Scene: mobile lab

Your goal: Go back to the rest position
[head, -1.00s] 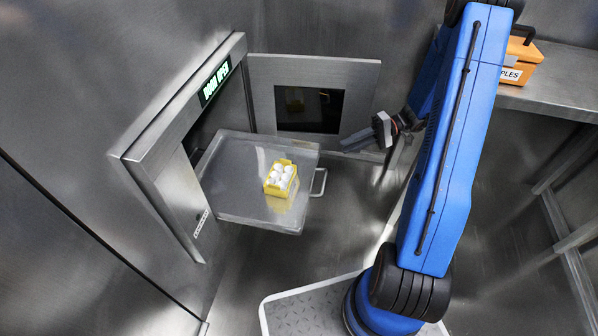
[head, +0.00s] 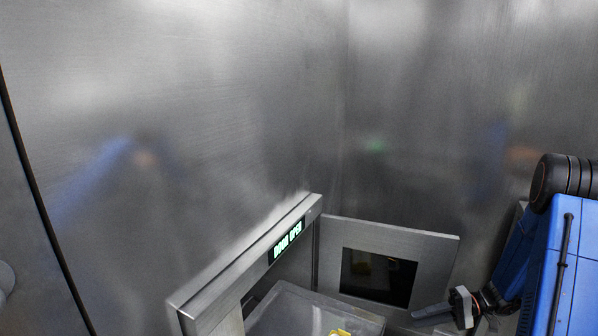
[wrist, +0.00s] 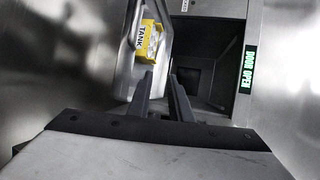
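My gripper (head: 432,312) is at the low right of the head view, in front of the open hatch door (head: 440,248). In the wrist view its two fingers (wrist: 161,78) stand apart with nothing between them, so it is open and empty. My blue arm fills the lower right of the head view. No marker of the rest position shows.
The hatch display (head: 285,240) reads DOOR OPEN. A pulled-out tray (head: 290,308) carries a yellow box (head: 340,332), mostly cut off in the head view; its TANK label shows in the wrist view (wrist: 146,38). Bare metal walls surround the hatch.

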